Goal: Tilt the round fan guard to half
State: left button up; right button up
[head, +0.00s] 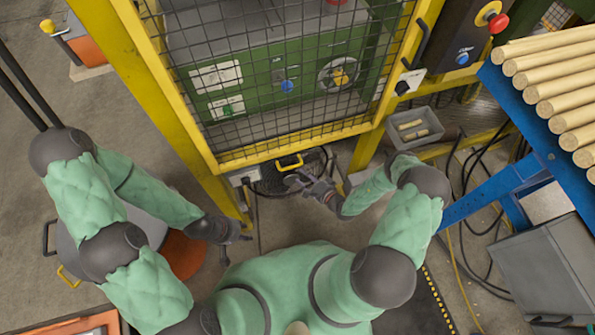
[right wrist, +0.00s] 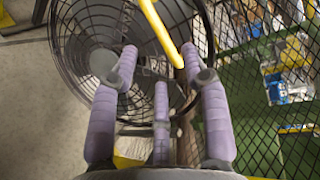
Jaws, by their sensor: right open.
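My left gripper (head: 236,250) looks open and empty, left of the guard.
A yellow-framed mesh door (head: 285,100) stands before a green machine (head: 225,82). A grey bin (head: 413,140) with wooden pieces sits right. Wooden rods (head: 550,75) lie on a blue rack (head: 520,105). Black cables (head: 490,215) lie on the floor below. A grey cabinet (head: 545,265) stands lower right.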

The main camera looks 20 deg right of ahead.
jog(key=shift+v, duration=2)
jog(key=s+a+r+n+g+y, duration=0.3)
jog(key=s+a+g+y, duration=0.4)
jog(key=a, duration=0.5)
jog(key=s+a+r+n+g+h, duration=0.2)
jog(key=s+r+n+g+h, duration=0.15)
jog(key=s+g, duration=0.5)
jog(key=s+d+r+n+h+p, duration=0.1)
jog(key=s+d+r+n+h, duration=0.1)
jog(key=s+d+n+h, duration=0.25)
jog(key=w+r+t+h, duration=0.1)
jog(key=w+r+t, duration=0.1)
jog(key=w+r, duration=0.2)
jog(key=shift+a+r+n, duration=0.35)
jog(key=shift+r+n, duration=0.05)
jog(key=shift+r, duration=0.55)
